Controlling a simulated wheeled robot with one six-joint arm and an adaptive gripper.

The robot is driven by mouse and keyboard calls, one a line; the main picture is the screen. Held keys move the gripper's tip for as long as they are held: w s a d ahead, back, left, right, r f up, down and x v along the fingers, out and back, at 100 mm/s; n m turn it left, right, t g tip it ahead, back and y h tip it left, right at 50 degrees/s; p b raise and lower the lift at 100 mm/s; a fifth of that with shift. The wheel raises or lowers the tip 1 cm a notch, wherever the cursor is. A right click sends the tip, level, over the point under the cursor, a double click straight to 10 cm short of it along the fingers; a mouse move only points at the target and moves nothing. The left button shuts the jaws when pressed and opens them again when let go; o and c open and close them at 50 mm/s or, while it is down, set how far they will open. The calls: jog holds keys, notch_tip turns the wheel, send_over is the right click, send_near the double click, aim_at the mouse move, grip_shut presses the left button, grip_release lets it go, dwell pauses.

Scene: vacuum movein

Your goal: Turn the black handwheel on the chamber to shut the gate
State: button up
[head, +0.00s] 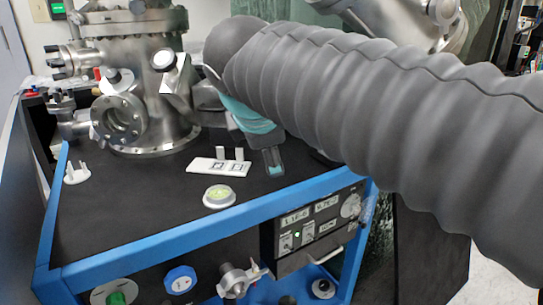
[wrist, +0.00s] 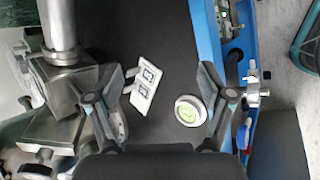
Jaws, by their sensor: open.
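The silver vacuum chamber (head: 140,50) stands on the black top of a blue-framed cart in the head view, with flanges and ports around it. A dark-rimmed round fitting with a pale face (head: 164,60) sits on its front right; I cannot tell whether it is the black handwheel. No handwheel shows clearly in either view. My gripper (head: 272,165) hangs beside the chamber, to its right, partly hidden by my own sleeved arm. In the wrist view my gripper (wrist: 158,78) is open, its two fingers wide apart with nothing held. Metal chamber parts (wrist: 55,75) show at the left there.
A white bracket with two square markers (head: 203,166) and a white round piece with a greenish top (head: 218,196) stand on the cart top. The blue frame edge (head: 200,233) runs along the front. The cart top's front left is mostly clear.

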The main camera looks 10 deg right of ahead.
jog(key=shift+s+d+f+m, duration=0.65)
jog(key=shift+d+f+m, duration=0.15)
jog(key=shift+f, duration=0.2)
